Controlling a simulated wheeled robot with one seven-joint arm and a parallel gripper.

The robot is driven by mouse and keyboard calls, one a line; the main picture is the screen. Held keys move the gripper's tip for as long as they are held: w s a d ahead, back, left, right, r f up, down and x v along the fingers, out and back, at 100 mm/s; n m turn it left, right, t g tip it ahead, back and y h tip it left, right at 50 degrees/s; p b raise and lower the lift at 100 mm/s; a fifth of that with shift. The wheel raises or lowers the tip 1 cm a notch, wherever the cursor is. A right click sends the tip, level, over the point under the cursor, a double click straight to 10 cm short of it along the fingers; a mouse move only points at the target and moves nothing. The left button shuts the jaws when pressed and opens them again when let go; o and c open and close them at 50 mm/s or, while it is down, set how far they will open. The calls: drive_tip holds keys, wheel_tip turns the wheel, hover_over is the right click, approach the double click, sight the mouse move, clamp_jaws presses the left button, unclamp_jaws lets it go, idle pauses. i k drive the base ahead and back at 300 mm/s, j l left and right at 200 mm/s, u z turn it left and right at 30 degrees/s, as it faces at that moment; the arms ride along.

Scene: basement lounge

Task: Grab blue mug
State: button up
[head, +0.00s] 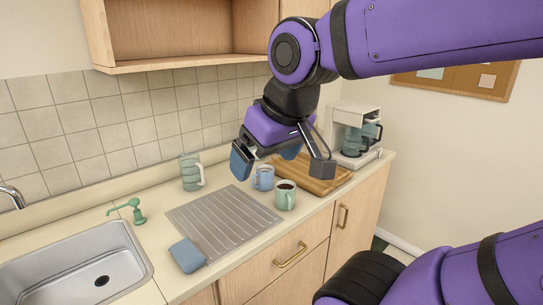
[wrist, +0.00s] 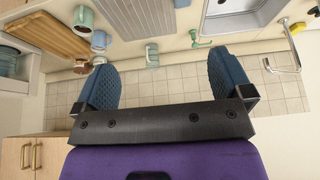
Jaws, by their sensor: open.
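The blue mug (head: 263,178) stands upright on the counter, beside the drying mat and behind a green mug (head: 285,195) that holds dark liquid. In the wrist view, which looks upside down, the blue mug (wrist: 100,41) is at the upper left, beside the green mug (wrist: 84,19).
A glass pitcher (head: 191,171) stands by the tiled wall. A ribbed drying mat (head: 222,222) with a blue sponge (head: 187,255) lies left of the mugs. A wooden board (head: 318,178) and coffee maker (head: 357,137) are to the right. A sink (head: 75,272) and soap dispenser (head: 134,210) are left.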

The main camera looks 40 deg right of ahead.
sight(265, 175)
drive_tip(key=i+l+z, duration=0.1)
drive_tip(key=i+l, duration=0.15)
drive_tip(key=l, duration=0.25)
drive_tip(key=i+l+z, duration=0.15)
drive_tip(key=i+l, duration=0.15)
drive_tip(key=l, duration=0.15)
drive_tip(key=i+l+z, duration=0.1)
drive_tip(key=i+l, duration=0.15)
drive_tip(key=l, duration=0.2)
